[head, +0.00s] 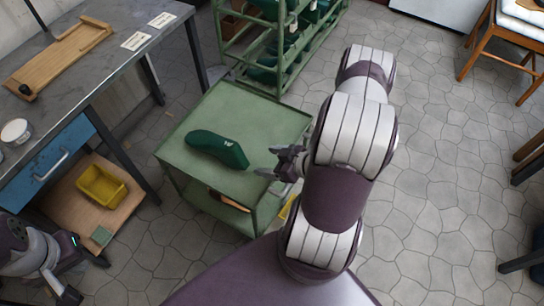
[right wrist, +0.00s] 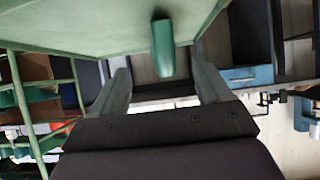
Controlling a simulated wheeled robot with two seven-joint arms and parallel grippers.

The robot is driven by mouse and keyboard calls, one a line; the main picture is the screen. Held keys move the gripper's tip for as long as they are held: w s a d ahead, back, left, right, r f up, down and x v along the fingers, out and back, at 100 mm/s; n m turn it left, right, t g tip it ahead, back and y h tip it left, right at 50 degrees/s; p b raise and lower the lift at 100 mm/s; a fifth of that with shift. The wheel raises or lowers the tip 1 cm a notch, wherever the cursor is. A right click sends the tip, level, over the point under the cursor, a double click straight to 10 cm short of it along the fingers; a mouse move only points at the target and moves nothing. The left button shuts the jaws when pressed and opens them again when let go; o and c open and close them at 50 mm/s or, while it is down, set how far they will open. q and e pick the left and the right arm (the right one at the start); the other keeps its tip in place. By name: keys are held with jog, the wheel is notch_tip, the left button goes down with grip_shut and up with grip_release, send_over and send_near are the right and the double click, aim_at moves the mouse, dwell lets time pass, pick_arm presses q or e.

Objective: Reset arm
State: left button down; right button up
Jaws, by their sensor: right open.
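My right gripper (head: 277,167) is open and empty at the right edge of the green cart (head: 262,115). In the right wrist view its two fingers (right wrist: 163,82) stand wide apart with nothing between them. A dark green shoe last (head: 217,148) with a white mark lies on the cart top, left of the right gripper and apart from it. The last also shows end-on in the right wrist view (right wrist: 163,48). My left gripper (head: 69,297) is at the bottom left corner, partly cut off by the picture edge; its jaws are too unclear to judge.
A grey workbench (head: 75,70) with a wooden tray (head: 62,55) and a blue drawer (head: 52,160) stands at left. A yellow bin (head: 101,186) sits on its lower shelf. A green rack (head: 285,45) stands behind the cart. The stone floor at right is mostly clear.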

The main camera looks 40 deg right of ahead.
jog(key=s+f+g, duration=0.1)
jog(key=s+d+f+m+g+h, duration=0.1)
jog(key=s, duration=0.1)
jog(key=s+d+f+m+g, duration=0.1)
jog(key=s, duration=0.1)
jog(key=shift+d+f+h, duration=0.1)
jog(key=shift+f+h, duration=0.3)
jog(key=s+d+r+m+g+h, duration=0.3)
jog(key=s+r+m+g, duration=0.15)
jog(key=r+g, duration=0.25)
jog(key=w+a+r+n+t+p, duration=0.1)
jog(key=w+a+r+n+p, duration=0.3)
jog(key=a+r, duration=1.4)
notch_tip(320, 180, up, 18)
jog(key=w+m+p, duration=0.1)
jog(key=m+p, duration=0.1)
jog(key=p, duration=1.4)
jog(key=shift+w+d+p, duration=0.2)
jog(key=shift+d+p, duration=0.1)
